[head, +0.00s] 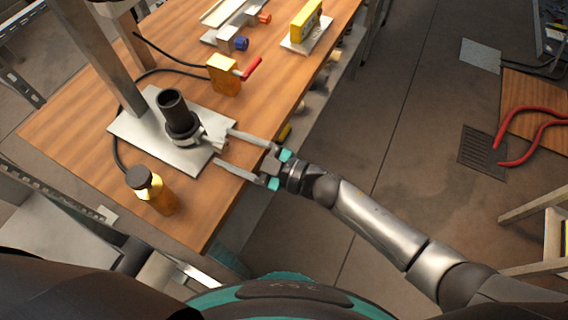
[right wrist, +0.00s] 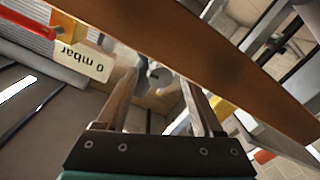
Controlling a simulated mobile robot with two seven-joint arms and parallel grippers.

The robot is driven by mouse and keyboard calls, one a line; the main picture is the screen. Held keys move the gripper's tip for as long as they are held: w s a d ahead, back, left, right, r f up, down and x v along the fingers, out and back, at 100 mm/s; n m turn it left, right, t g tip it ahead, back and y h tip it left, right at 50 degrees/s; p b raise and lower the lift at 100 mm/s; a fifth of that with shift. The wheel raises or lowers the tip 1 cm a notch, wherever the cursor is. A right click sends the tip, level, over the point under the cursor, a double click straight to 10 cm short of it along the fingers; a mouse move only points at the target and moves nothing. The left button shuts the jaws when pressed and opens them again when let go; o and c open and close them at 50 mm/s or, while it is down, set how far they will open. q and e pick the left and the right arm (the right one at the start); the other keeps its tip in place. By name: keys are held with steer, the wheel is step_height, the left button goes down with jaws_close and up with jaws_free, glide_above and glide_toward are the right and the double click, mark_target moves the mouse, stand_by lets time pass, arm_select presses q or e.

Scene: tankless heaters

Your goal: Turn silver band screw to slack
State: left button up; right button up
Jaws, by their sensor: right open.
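A black upright pipe (head: 173,112) stands on a pale grey plate (head: 150,150) on the wooden bench. A silver band (head: 187,138) wraps its lower part, with a small light screw piece (head: 212,143) jutting right. My right gripper (head: 224,148) is open, its two fingers pointing left on either side of the screw end, with no contact visible. In the right wrist view the open fingers (right wrist: 158,80) have a small grey rounded part (right wrist: 160,77) between and beyond them; its details are unclear. My left gripper is not in view.
A yellow block with a red lever (head: 224,75) stands behind the plate; a black hose runs left. An amber bottle (head: 150,190) stands at the front. A yellow gauge (head: 306,20) is farther back.

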steer(key=v, duration=1.4)
steer(key=shift+d+p, duration=0.25)
steer(key=shift+p, duration=0.2)
steer(key=shift+s, duration=0.1)
